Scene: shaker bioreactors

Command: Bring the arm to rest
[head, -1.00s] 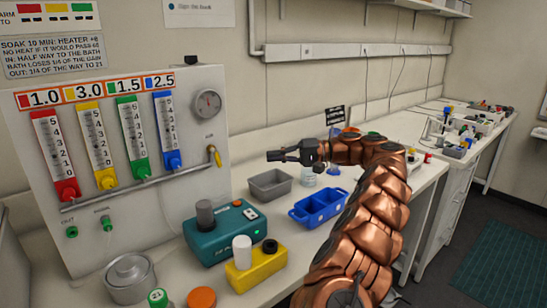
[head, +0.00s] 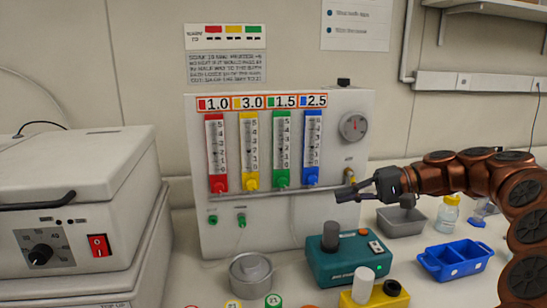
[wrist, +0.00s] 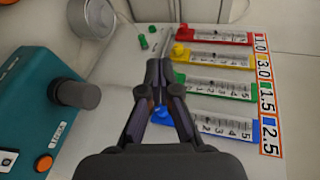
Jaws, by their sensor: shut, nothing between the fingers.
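My gripper (head: 350,192) is shut and empty. In the head view it points left at the end of my copper arm, in front of the lower right part of the flowmeter panel (head: 282,225). In the wrist view my gripper (wrist: 160,66) is seen from behind, its fingers together, over the panel with its red, yellow, green and blue flowmeters. It hides part of the green and blue flowmeters there. I cannot tell whether the fingertips touch the panel's pipe.
Below the arm stand a teal device (head: 345,258), a grey bin (head: 402,222), a blue two-part tray (head: 456,260) and a yellow block (head: 375,298). A metal pot (head: 251,273) is in front of the panel. A white heater box (head: 75,215) with a red switch fills the left.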

